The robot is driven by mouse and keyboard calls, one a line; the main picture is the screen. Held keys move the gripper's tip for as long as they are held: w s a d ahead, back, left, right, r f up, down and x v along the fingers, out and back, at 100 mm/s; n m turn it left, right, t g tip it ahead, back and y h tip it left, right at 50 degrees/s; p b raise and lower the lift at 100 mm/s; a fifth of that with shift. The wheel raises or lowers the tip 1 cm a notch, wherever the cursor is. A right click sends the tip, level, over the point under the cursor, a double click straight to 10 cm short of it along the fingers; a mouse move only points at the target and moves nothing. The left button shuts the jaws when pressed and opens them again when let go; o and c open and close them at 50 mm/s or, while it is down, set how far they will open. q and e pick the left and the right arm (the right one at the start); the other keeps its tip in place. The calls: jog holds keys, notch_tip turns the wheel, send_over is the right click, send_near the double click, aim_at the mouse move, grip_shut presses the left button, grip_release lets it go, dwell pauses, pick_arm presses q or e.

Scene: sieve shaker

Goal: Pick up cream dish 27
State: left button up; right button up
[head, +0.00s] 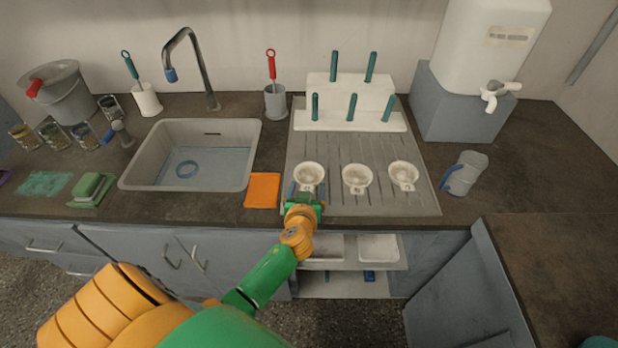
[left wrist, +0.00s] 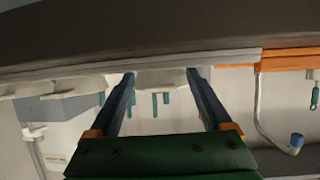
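Three small cream dishes with tags stand in a row on the grey draining board (head: 425,204): a left dish (head: 309,173), a middle dish (head: 356,178) and a right dish (head: 403,174). The tags are too small to read, so I cannot tell which is 27. My left gripper (head: 307,190) is at the near side of the left dish, its fingers spread to either side. In the left wrist view, upside down, a cream dish (left wrist: 160,78) shows between the open fingertips (left wrist: 161,76). I cannot tell whether they touch it. My right gripper is not in view.
A white pegged rack (head: 350,95) stands behind the dishes. The sink (head: 255,150) and an orange cloth (head: 262,190) are to the left. A grey jug (head: 467,172) and a white water tank (head: 490,45) are to the right. The counter's front edge runs below the dishes.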

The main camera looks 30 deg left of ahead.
pick_arm(q)
jog(key=shift+s, duration=0.1)
jog(key=c, duration=0.7)
grip_shut()
